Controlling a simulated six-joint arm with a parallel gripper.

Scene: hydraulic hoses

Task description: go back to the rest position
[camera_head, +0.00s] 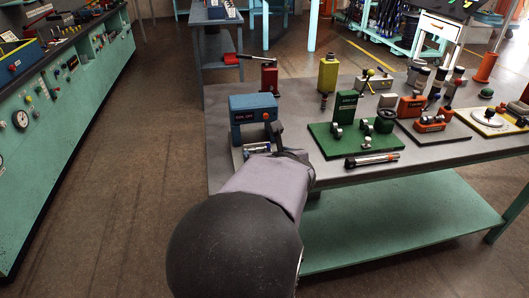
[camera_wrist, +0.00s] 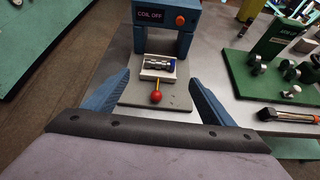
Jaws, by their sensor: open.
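My gripper (camera_wrist: 160,76) is open, with one blue finger on each side of the picture in the wrist view. Nothing shows held between the fingers. In the head view my gripper (camera_head: 277,140) is at the table's near left corner, in front of a blue press-like unit (camera_head: 252,107). That unit (camera_wrist: 166,14) reads "COIL OFF" and has an orange-red knob. Below it, a metal cylinder with a blue end (camera_wrist: 158,63) lies in a light cradle on a grey plate (camera_wrist: 180,104). A red-balled lever (camera_wrist: 157,97) stands in front of the cradle.
A green base (camera_head: 330,145) with fittings stands to the right, with a silver cylinder with orange bands (camera_head: 371,159) before it. Red (camera_head: 269,76) and yellow (camera_head: 328,72) blocks stand behind. The floor left of the table is clear.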

